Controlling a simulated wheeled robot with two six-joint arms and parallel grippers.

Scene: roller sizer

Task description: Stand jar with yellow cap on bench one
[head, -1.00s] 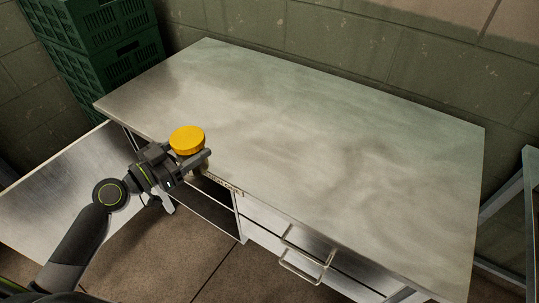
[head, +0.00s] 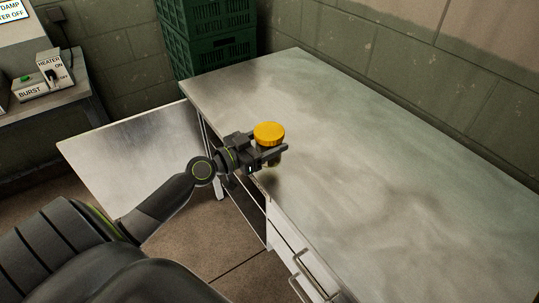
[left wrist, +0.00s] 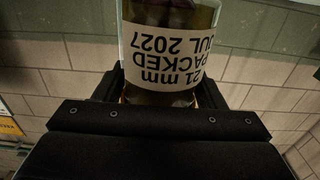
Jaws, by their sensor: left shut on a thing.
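The jar with the yellow cap (head: 269,132) is held upright in my left gripper (head: 273,156), near the front edge of a bare metal bench (head: 340,150). In the left wrist view the jar's glass body (left wrist: 170,100) fills the space between the fingers. Its white label reads "21 mm PACKED JUL 2027", upside down. In the head view the gripper hides most of the jar body below the cap. A dark shadow lies on the bench top beside it. I cannot tell whether the jar base touches the bench. My right gripper is not in view.
The bench top is clear. Green crates (head: 210,35) are stacked behind its far left corner. Drawers with handles (head: 303,270) are in the bench front. A heater switch box (head: 55,70) stands at far left.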

